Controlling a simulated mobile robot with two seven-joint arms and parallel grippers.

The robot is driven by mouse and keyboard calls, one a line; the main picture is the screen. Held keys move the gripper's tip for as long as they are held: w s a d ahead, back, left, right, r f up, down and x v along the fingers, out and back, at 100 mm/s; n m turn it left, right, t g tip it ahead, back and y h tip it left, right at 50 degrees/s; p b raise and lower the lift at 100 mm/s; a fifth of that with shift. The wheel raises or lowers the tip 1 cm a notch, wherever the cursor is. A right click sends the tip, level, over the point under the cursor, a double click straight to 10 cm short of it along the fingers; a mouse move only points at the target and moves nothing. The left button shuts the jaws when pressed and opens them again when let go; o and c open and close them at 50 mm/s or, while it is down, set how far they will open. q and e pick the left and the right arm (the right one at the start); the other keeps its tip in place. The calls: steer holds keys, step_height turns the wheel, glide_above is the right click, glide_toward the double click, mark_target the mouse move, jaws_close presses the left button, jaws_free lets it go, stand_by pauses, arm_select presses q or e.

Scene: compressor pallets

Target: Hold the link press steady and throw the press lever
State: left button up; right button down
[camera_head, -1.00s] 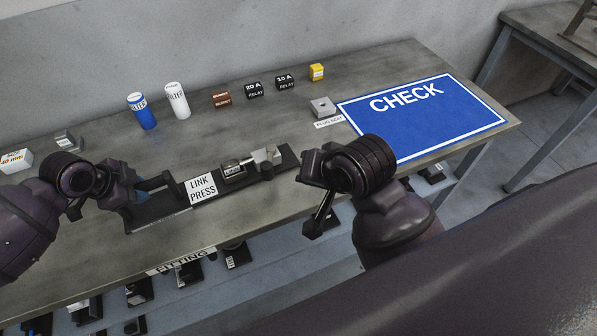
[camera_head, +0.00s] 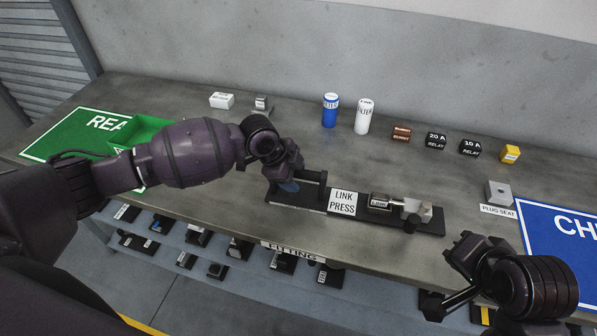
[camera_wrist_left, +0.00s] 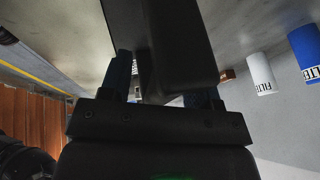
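The link press (camera_head: 342,203) is a long black base with a white label, lying along the front of the grey table. A small labelled block (camera_head: 379,202) and a grey metal jaw (camera_head: 418,208) sit on its right part. A dark knob (camera_head: 410,223), probably the press lever's, shows beside the jaw. My left gripper (camera_head: 291,185) is at the press's left end. In the left wrist view its fingers (camera_wrist_left: 163,90) lie on both sides of a black bar (camera_wrist_left: 180,45) and appear shut on it.
A blue filter (camera_head: 330,110), a white filter (camera_head: 363,117), relays (camera_head: 436,141) and a yellow block (camera_head: 510,154) stand behind the press. A plug seat (camera_head: 498,193) and blue mat (camera_head: 565,235) lie right, a green mat (camera_head: 70,135) left. A lower shelf (camera_head: 215,257) holds several parts.

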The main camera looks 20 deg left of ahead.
arm_select(q)
steer(key=shift+r, duration=0.25)
steer(key=shift+a+r, duration=0.15)
steer(key=shift+r, duration=0.1)
steer(key=v, duration=1.1)
steer(key=shift+s, duration=0.2)
